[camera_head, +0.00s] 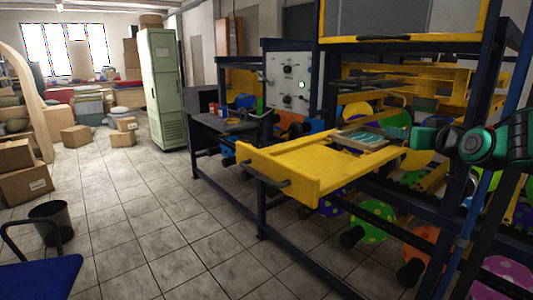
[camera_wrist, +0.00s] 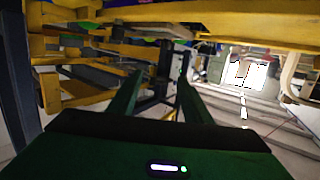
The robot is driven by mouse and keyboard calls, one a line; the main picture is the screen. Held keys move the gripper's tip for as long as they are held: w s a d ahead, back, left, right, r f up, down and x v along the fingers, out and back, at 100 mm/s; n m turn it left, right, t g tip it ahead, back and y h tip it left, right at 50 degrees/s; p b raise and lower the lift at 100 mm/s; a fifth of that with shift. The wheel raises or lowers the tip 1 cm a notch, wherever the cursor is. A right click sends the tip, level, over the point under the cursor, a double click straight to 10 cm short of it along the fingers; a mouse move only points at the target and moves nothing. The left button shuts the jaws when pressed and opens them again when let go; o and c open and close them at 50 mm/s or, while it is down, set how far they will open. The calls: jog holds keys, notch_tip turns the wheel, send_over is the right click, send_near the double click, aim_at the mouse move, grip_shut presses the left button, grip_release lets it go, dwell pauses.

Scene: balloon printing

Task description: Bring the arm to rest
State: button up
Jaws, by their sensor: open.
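My arm comes in from the right edge in the head view, with green and black links in front of the printing machine. My gripper (camera_head: 393,132) points left, just above the yellow tray (camera_head: 300,185) of the machine. In the wrist view my gripper (camera_wrist: 155,82) shows two dark green fingers spread apart with nothing between them. The machine's frame (camera_wrist: 165,60) shows beyond the fingers. A framed plate (camera_head: 362,138) lies on the tray close to the fingertips in the head view; I cannot tell whether they touch it.
A control panel (camera_head: 288,80) stands behind the tray. Balloon-coloured discs (camera_head: 371,220) hang below it. Dark blue frame posts rise close to my arm. A green cabinet (camera_head: 163,85), boxes (camera_head: 75,135), a bin (camera_head: 50,222) and a blue chair (camera_head: 40,275) stand left; the tiled floor between is clear.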

jog(key=s+d+f+m+g+h, duration=0.15)
jog(key=s+f+g, duration=0.45)
jog(key=s+f, duration=0.6)
jog(key=s+d+f+m+g+h, duration=0.1)
jog(key=s+d+f+m+g, duration=0.15)
jog(key=s+f+g, duration=0.95)
jog(key=s+a+r+m+t+y, duration=0.1)
jog(key=s+m, duration=0.2)
jog(key=s, duration=1.4)
jog(key=shift+s+a+t, duration=0.25)
jog(key=shift+a+t, duration=0.05)
jog(key=shift+t, duration=0.1)
jog(key=shift+y, duration=0.25)
jog(key=shift+w+f, duration=0.25)
jog(key=shift+w, duration=0.4)
